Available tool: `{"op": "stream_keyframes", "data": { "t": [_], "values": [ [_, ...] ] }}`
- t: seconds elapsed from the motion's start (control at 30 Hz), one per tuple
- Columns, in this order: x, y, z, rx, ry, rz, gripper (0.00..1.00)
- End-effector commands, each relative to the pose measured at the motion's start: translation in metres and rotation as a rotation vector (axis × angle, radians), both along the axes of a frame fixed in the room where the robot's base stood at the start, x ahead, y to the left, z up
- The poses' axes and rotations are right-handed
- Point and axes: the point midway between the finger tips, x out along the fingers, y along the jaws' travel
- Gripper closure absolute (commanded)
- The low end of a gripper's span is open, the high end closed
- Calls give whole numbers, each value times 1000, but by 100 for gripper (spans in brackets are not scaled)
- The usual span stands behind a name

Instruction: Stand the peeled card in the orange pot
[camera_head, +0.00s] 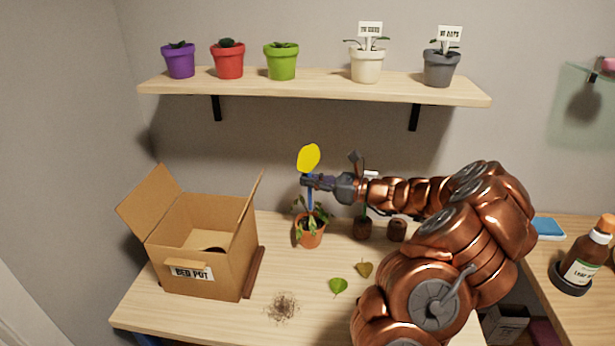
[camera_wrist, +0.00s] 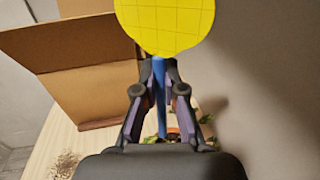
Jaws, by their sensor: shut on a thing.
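A yellow card (camera_head: 308,158) with a rounded outline stands upright on a blue stick (camera_head: 309,197). My gripper (camera_head: 306,182) is shut on the blue stick just below the card. In the wrist view the card (camera_wrist: 168,22) shows a grid of lines, and the stick (camera_wrist: 159,90) runs down between my two fingers (camera_wrist: 159,88). The orange pot (camera_head: 310,236) stands on the table with a drooping green plant, directly below the stick. The stick's lower end is among the leaves; I cannot tell whether it touches the soil.
Two small dark pots (camera_head: 362,229) stand right of the orange pot. Loose leaves (camera_head: 338,287) and a root tangle (camera_head: 282,306) lie in front. A shelf (camera_head: 310,86) with several pots hangs above.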

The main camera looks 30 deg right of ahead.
Motion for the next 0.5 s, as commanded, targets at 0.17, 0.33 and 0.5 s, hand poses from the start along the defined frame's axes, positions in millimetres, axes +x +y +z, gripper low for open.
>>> {"op": "stream_keyframes", "data": {
  "t": [0.17, 0.33, 0.5],
  "values": [
    [0, 1, -10, 1, -1, 0, 100],
    [0, 0, -22, 1, -1, -2, 100],
    [0, 0, -34, 1, -1, -2, 100]
  ]
}}
